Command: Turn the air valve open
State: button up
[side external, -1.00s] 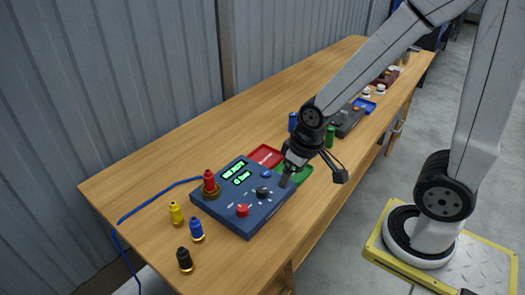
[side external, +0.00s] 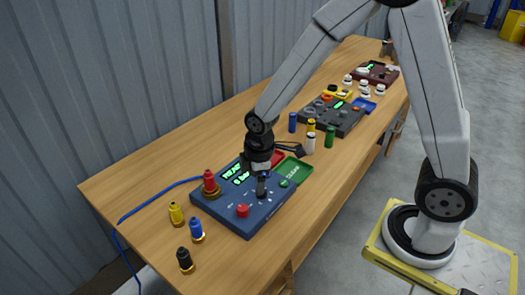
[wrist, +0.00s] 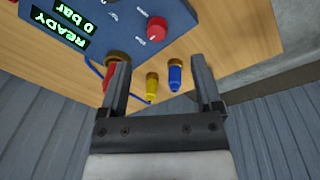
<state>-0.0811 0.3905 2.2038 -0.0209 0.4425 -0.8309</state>
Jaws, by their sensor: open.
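The blue control panel (side external: 235,220) lies on the wooden bench with green lit text, and shows upper left in the wrist view (wrist: 70,18), reading READY and 0 bar. A black knob, seen earlier on the panel's middle right, is now behind my gripper in the side view. A dark knob edge (wrist: 112,3) shows at the top of the wrist view; its turn position cannot be told. My gripper (side external: 262,192) points down over the panel, close to that spot. Its fingers are wide apart in the wrist view (wrist: 160,75), with nothing between them held.
A red button (side external: 242,210) sits on the panel near my gripper. A red cylinder (side external: 209,183) stands on the panel's left corner. Yellow (side external: 176,214), blue (side external: 197,230) and black (side external: 184,260) cylinders stand front left.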

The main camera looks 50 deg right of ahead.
aim_at(243, 208)
jog(key=w+f+n, duration=0.1)
jog(key=w+a+f+n, duration=0.1)
jog(key=n, duration=0.1)
jog(key=w+f+n, duration=0.1)
jog(key=n, duration=0.1)
jog(key=shift+w+a+f+g, duration=0.1)
jog(key=shift+a+f+g, duration=0.2)
jog(key=shift+a, duration=0.05)
jog(key=shift+f, duration=0.1)
jog(key=shift+w+f, duration=0.2)
jog(key=shift+f, duration=3.6)
grip_shut()
